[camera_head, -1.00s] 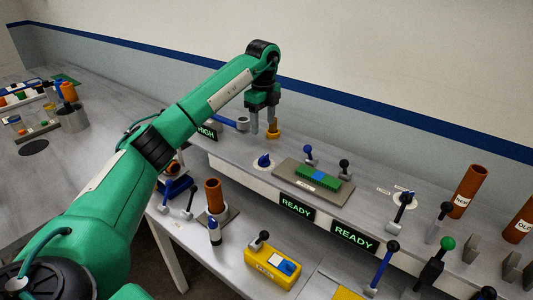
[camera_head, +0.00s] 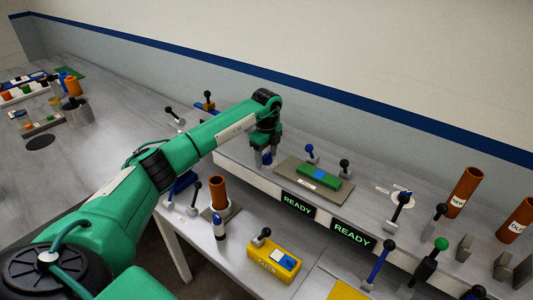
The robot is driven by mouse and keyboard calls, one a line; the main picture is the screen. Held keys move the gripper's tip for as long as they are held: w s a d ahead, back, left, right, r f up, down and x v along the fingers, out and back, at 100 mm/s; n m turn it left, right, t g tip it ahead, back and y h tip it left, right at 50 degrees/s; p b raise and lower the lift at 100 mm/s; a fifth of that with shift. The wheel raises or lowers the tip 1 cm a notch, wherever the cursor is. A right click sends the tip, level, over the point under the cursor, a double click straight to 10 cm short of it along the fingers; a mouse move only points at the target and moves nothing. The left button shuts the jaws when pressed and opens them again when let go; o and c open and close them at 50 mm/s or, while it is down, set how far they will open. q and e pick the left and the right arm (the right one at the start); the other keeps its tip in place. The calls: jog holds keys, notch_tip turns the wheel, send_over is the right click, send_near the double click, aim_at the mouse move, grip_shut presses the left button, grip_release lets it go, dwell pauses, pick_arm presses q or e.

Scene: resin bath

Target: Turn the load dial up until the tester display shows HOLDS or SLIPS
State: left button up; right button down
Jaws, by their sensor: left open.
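My left gripper (camera_head: 265,158) is open, pointing down at the blue dial (camera_head: 267,159) on the raised shelf. Its fingers stand on either side of the dial and hide most of it; I cannot tell whether they touch it. Right of the dial is a grey plate (camera_head: 294,190) bearing a green block with a blue middle (camera_head: 320,177). A display below the plate (camera_head: 297,205) reads READY, and a second display to its right (camera_head: 352,235) also reads READY. My right gripper is not in view.
Two small levers with blue (camera_head: 310,150) and black (camera_head: 344,164) knobs stand behind the plate. Brown cylinders (camera_head: 465,190) and several levers stand at right. A yellow box (camera_head: 273,263) and a brown tube (camera_head: 218,192) are on the lower bench.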

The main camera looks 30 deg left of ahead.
pick_arm(q)
jog(key=c, duration=1)
